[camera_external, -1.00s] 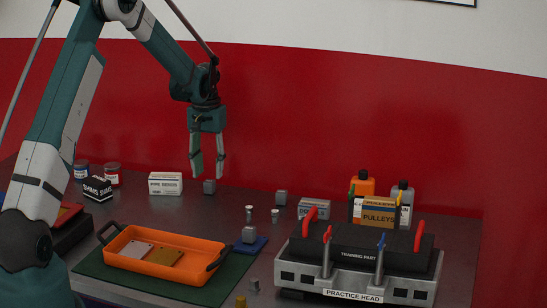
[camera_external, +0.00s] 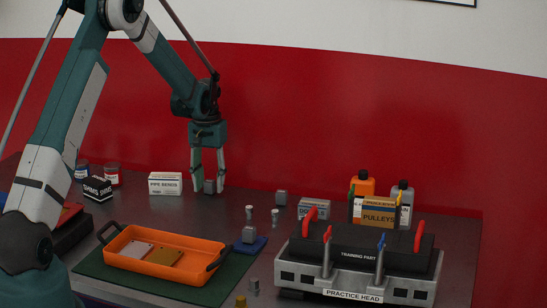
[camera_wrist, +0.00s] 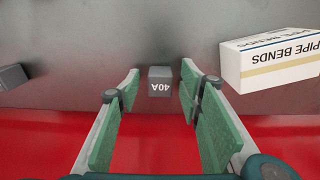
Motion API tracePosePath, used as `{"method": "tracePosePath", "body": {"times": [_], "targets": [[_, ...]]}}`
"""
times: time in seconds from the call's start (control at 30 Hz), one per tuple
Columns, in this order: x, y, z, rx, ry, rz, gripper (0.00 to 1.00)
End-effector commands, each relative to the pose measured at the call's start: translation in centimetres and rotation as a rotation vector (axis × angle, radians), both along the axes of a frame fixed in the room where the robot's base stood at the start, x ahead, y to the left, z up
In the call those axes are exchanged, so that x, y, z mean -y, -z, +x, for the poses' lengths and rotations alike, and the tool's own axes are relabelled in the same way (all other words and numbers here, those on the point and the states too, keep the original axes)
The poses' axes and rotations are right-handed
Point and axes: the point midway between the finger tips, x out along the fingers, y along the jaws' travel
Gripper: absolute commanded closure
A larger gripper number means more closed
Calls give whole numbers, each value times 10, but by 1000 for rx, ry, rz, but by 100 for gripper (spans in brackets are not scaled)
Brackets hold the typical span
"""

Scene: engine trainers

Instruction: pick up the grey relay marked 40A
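The grey relay (camera_wrist: 160,82), a small cube marked 40A, sits on the table and shows between my open fingers in the wrist view. In the external view the relay (camera_external: 209,187) stands right of the white PIPE BENDS box, between my fingertips. My gripper (camera_external: 208,190) points straight down around it, with a finger to each side. In the wrist view my gripper (camera_wrist: 158,85) is open, with gaps between the relay and both fingers.
The PIPE BENDS box (camera_wrist: 270,60) stands close beside my gripper. Another grey cube (camera_wrist: 12,77) lies on the other side. An orange tray (camera_external: 165,252), a PRACTICE HEAD block (camera_external: 340,292) and further grey cubes, one on a blue pad (camera_external: 243,247), stand nearer the camera.

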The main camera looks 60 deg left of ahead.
Motion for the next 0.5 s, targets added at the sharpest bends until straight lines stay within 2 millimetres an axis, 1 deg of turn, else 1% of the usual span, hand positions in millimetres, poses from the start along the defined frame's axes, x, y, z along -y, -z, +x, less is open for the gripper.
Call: {"method": "tracePosePath", "body": {"times": [0.1,0.3,0.5], "targets": [[0,0,0,0,0,0,65],[0,0,0,0,0,0,91],[0,0,0,0,0,0,92]]}}
